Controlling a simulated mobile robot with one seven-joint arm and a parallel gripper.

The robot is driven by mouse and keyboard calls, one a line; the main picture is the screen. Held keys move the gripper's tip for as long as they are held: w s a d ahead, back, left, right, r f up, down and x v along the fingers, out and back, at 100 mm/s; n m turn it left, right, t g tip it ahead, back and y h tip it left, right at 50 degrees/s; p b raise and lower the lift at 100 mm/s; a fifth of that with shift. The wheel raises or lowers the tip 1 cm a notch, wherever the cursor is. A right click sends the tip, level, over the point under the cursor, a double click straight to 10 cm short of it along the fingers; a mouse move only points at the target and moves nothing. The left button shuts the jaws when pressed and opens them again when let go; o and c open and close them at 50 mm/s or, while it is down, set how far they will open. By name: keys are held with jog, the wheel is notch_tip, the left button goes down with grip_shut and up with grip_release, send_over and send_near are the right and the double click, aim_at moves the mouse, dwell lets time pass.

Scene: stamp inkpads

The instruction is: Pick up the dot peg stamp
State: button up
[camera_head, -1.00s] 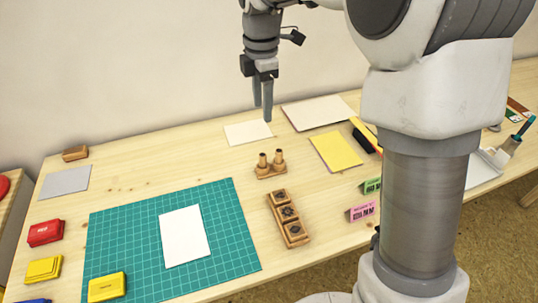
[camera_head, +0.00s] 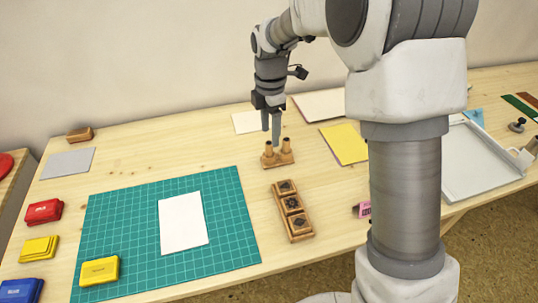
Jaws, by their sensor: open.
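Two upright wooden peg stamps stand in a small wooden holder (camera_head: 278,161) behind the right part of the green mat. The left peg (camera_head: 269,149) and the right peg (camera_head: 286,145) look alike, and I cannot tell from here which one bears the dot. My gripper (camera_head: 270,138) is open and points down, with its fingertips just above or behind the pegs. It holds nothing. Whether the fingers touch a peg cannot be told.
A wooden tray (camera_head: 277,189) with several square stamps lies in front of the holder. The green cutting mat (camera_head: 128,225) bears a white sheet (camera_head: 183,223) and a yellow inkpad (camera_head: 99,271). Red (camera_head: 44,212) and blue (camera_head: 20,290) inkpads lie at the left. A yellow pad (camera_head: 345,145) lies to the right.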

aim_at(269, 143)
jog(key=shift+s+a+f+b, duration=0.15)
jog(key=shift+f+b, duration=0.4)
jog(key=shift+f, duration=0.85)
jog(key=shift+a+f+b, duration=0.1)
jog(key=shift+f+b, duration=0.4)
jog(key=shift+f, duration=0.85)
jog(key=shift+c, duration=0.3)
grip_shut()
